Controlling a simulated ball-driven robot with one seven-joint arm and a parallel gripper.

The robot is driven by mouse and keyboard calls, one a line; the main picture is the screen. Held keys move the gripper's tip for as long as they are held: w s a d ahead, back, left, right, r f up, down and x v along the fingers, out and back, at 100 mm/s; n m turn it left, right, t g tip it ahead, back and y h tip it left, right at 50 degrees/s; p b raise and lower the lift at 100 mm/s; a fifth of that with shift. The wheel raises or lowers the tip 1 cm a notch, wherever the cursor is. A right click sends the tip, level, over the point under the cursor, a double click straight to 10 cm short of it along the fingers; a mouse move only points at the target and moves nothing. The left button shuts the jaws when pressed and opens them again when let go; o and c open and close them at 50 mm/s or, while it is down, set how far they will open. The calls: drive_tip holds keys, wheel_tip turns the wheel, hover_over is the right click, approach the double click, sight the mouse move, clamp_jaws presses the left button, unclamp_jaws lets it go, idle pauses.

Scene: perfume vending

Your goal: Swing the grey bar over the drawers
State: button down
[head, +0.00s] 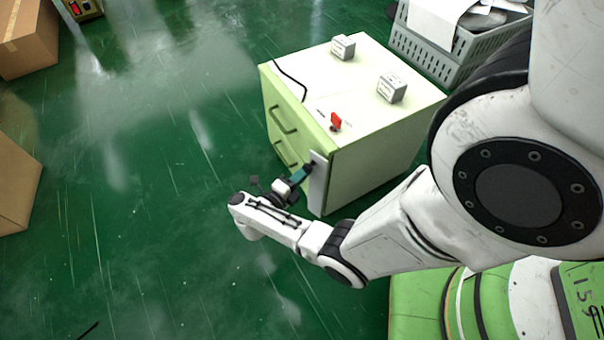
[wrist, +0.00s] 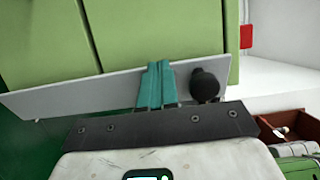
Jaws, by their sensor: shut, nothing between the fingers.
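The grey bar (head: 318,182) stands upright along the near front corner of the green and white drawer cabinet (head: 375,150). In the wrist view the bar (wrist: 60,97) runs across the picture, alongside the green drawer fronts (wrist: 150,32). A round black knob (wrist: 204,84) sits near its right end. My gripper (head: 303,172) is at the bar, at the cabinet's front. Its teal fingers (wrist: 157,84) are shut together and overlap the bar left of the knob. I cannot tell whether they touch it. The drawer front shows dark handles (head: 283,120).
On the cabinet top are two small grey boxes (head: 343,47) (head: 391,88), a red piece (head: 336,122) and a black cable (head: 292,80). A grey crate (head: 440,55) stands behind. Cardboard boxes (head: 28,38) are at the left. The green floor before the drawers is clear.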

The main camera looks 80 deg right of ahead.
drive_tip(key=shift+d, duration=0.15)
drive_tip(key=shift+s+d+b, duration=0.25)
drive_tip(key=shift+d+b, duration=0.35)
drive_tip(key=shift+d, duration=0.55)
